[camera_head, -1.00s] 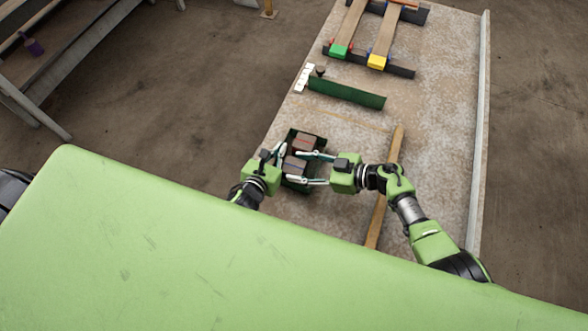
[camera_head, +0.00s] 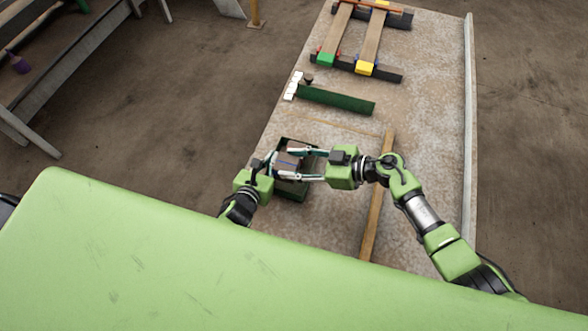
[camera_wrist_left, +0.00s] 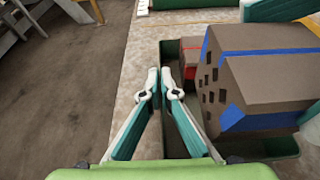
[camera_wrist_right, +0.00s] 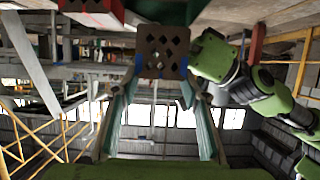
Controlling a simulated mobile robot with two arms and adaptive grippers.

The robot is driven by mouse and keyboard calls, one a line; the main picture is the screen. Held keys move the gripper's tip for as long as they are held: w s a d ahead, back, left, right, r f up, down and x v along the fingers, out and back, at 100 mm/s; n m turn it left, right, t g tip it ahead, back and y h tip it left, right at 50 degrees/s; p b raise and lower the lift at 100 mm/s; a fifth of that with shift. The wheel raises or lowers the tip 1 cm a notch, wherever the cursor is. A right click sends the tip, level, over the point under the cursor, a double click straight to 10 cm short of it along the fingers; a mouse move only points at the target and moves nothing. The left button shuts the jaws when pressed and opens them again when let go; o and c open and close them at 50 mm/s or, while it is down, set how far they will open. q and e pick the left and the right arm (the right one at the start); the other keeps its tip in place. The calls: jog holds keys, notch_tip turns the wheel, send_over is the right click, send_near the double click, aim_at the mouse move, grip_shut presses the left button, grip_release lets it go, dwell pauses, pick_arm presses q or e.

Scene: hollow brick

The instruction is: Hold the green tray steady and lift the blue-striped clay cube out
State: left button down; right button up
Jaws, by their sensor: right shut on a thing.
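The blue-striped clay cube (camera_head: 287,161) is brown with rows of holes in one face. My right gripper (camera_head: 291,164) is shut on it, one finger on each side. In the left wrist view the cube (camera_wrist_left: 265,85) looms large and tilted above the green tray (camera_wrist_left: 265,149). In the right wrist view the cube's holed face (camera_wrist_right: 161,51) shows between the fingers.
A red-marked block (camera_wrist_left: 190,58) sits in the tray behind the cube. A wooden strip (camera_head: 377,195) lies to the right on the board (camera_head: 425,140). A long green piece (camera_head: 336,99) and a rack with green and yellow blocks (camera_head: 365,69) lie farther off.

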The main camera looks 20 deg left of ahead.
aim_at(294, 165)
jog(key=shift+a+r, duration=0.1)
jog(key=shift+r, duration=1.5)
pick_arm(q)
jog(key=c, duration=2.8)
grip_release()
jog(key=o, duration=0.6)
jog(key=shift+d, duration=0.1)
jog(key=shift+v, duration=3.75)
